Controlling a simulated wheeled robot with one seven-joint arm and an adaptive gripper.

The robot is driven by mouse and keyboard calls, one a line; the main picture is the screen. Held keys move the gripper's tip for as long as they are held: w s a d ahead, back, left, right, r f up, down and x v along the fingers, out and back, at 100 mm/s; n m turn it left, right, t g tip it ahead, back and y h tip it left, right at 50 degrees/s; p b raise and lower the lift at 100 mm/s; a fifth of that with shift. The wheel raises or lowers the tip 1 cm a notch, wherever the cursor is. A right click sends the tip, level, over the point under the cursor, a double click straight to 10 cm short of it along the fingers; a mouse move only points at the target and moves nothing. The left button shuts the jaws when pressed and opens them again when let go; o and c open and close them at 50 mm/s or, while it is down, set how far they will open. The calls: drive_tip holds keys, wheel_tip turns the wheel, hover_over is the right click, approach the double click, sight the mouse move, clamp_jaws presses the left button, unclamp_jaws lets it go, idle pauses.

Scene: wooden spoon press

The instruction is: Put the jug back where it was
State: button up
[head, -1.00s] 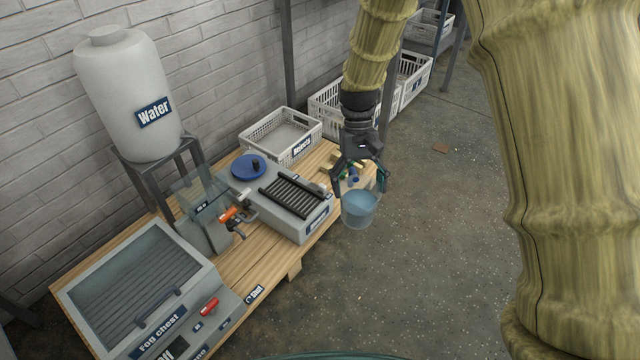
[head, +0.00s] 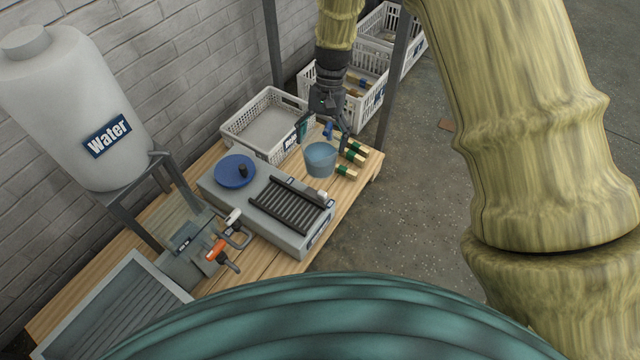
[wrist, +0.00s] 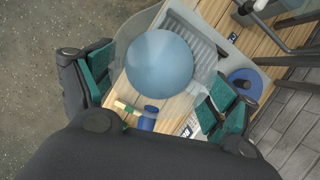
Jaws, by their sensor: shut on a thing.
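The jug (head: 321,161) is a clear tub with blue liquid in it. My gripper (head: 326,134) is shut on the jug and holds it upright over the far right end of the wooden bench (head: 377,166). I cannot tell whether its bottom touches the wood. In the wrist view the round blue liquid (wrist: 160,64) shows from above, with teal finger pads on both sides of the jug. A small blue thing (head: 329,130) sits behind the jug near the fingers, partly hidden.
Wooden pieces with green bands (head: 356,150) lie right beside the jug. A grey ribbed press unit (head: 262,224) with a blue disc (head: 235,172) stands to the left. A white crate (head: 265,122) is behind. A water tank (head: 75,110) and an orange-handled tap (head: 214,250) are further left.

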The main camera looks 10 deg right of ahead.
sight(315, 143)
drive_tip(key=w+f+m, duration=0.1)
drive_tip(key=f+m, duration=0.1)
drive_tip(key=w+f+m+t+y+p, duration=0.1)
drive_tip(key=f+m, duration=0.1)
drive_tip(key=m, duration=0.1)
drive_tip(key=w+a+f+m+t+y, duration=0.1)
drive_tip(key=w+m, duration=0.1)
drive_tip(key=shift+w+a+f+m+p, duration=0.1)
drive_tip(key=shift+f+m+p, duration=0.25)
drive_tip(key=shift+f+m, duration=0.05)
drive_tip(key=w+d+f+m+t+b, duration=0.1)
drive_tip(key=f+m, duration=0.3)
drive_tip(key=f, duration=0.5)
drive_tip(key=w+d+f+m+t+b, duration=0.1)
drive_tip(key=d+f+m+t, duration=0.1)
drive_tip(key=f+m, duration=0.3)
drive_tip(key=shift+w+d+f+t, duration=0.15)
drive_tip(key=shift+d+f+t, duration=0.35)
drive_tip(key=shift+f, duration=1.5)
drive_tip(key=shift+d+f, duration=0.1)
drive_tip(key=shift+f, duration=0.1)
drive_tip(key=o, duration=1.3)
drive_tip(key=shift+r, duration=0.1)
